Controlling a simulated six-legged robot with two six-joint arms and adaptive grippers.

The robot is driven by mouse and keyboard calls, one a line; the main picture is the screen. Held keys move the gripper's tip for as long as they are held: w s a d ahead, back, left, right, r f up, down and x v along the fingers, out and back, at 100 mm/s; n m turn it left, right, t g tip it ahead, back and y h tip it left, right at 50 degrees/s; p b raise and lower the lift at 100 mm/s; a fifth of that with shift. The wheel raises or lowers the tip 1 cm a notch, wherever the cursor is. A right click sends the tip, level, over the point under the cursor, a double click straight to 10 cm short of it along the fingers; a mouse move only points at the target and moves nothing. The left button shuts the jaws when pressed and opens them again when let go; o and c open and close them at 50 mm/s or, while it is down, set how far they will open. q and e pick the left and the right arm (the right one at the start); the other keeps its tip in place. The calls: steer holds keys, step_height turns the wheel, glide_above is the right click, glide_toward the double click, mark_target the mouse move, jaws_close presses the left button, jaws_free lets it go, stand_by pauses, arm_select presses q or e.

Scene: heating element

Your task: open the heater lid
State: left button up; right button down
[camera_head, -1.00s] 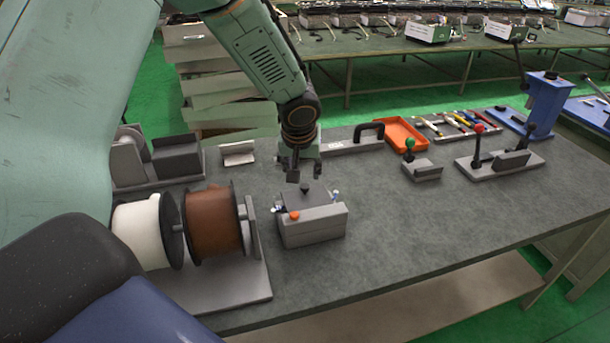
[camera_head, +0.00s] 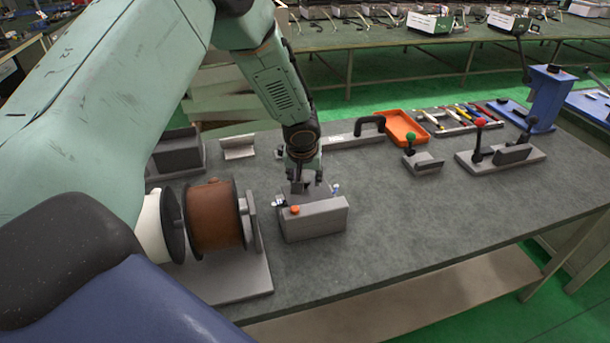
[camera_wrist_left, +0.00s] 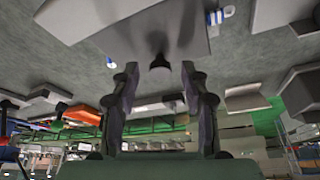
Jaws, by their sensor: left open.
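The heater is a small grey box (camera_head: 316,222) on the workbench, left of the bench's middle, with an orange button (camera_head: 295,210) on its front. In the wrist view its grey lid (camera_wrist_left: 140,38) carries a dark knob (camera_wrist_left: 160,73). My left gripper (camera_head: 304,187) points down at the lid and hides the knob in the head view. In the wrist view my left gripper (camera_wrist_left: 158,82) is open, with one finger on each side of the knob. I see a gap between the knob and each finger. My right gripper is not in view.
A brown spool (camera_head: 212,218) and a white spool (camera_head: 153,230) stand left of the heater. A black handle (camera_head: 370,126), an orange tray (camera_head: 404,128), a green-knobbed lever (camera_head: 411,139) and a red-knobbed lever (camera_head: 480,124) stand behind and right. The bench right of the heater is clear.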

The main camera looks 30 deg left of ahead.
arm_select(q)
steer(key=shift+w+a+f, duration=0.1)
steer(key=shift+a, duration=0.05)
steer(key=shift+c, duration=0.7)
jaws_close()
